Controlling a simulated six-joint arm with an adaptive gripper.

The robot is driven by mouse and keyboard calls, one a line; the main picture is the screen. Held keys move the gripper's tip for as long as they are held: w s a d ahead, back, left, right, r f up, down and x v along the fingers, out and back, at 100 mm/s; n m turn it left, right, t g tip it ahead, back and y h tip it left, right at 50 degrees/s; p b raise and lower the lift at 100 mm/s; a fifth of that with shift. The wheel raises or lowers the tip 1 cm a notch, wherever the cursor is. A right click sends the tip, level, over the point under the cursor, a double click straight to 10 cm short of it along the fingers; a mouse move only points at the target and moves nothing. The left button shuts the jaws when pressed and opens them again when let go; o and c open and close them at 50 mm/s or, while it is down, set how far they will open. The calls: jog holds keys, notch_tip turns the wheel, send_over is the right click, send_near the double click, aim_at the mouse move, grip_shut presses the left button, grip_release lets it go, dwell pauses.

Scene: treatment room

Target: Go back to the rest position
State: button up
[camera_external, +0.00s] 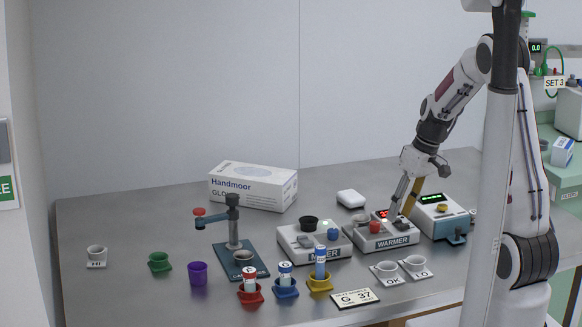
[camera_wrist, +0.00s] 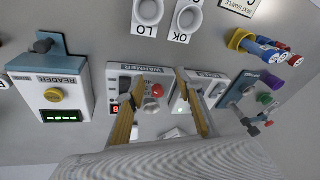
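My gripper (camera_external: 404,200) is low over the warmer (camera_external: 385,234), near its right end. In the wrist view my gripper (camera_wrist: 158,74) shows two yellowish fingers standing apart with nothing held between them. The warmer (camera_wrist: 122,78), with a red knob and a lit red display, shows between and beside the fingers. I cannot tell whether a fingertip touches it.
The mixer (camera_external: 309,243) stands left of the warmer, the reader (camera_external: 438,218) right. The capper stand (camera_external: 234,245), tubes in coloured holders (camera_external: 285,286), OK cup (camera_external: 386,271) and LO cup (camera_external: 414,264) are near. A glove box (camera_external: 252,187) lies behind. The back left table is clear.

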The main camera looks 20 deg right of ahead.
jog(key=shift+s+m, duration=0.1)
jog(key=shift+m, duration=0.2)
jog(key=s+d+r+m+t+h, duration=0.1)
jog(key=s+d+r+m+t, duration=0.1)
jog(key=s+r, duration=0.5)
jog(key=s+d+r+m+t+h, duration=0.1)
jog(key=s+r, duration=0.7)
jog(key=s, duration=1)
jog(key=shift+s+d+r+m+t+h, duration=0.25)
jog(key=shift+d+m+t+h, duration=0.2)
jog(key=shift+d+m, duration=0.2)
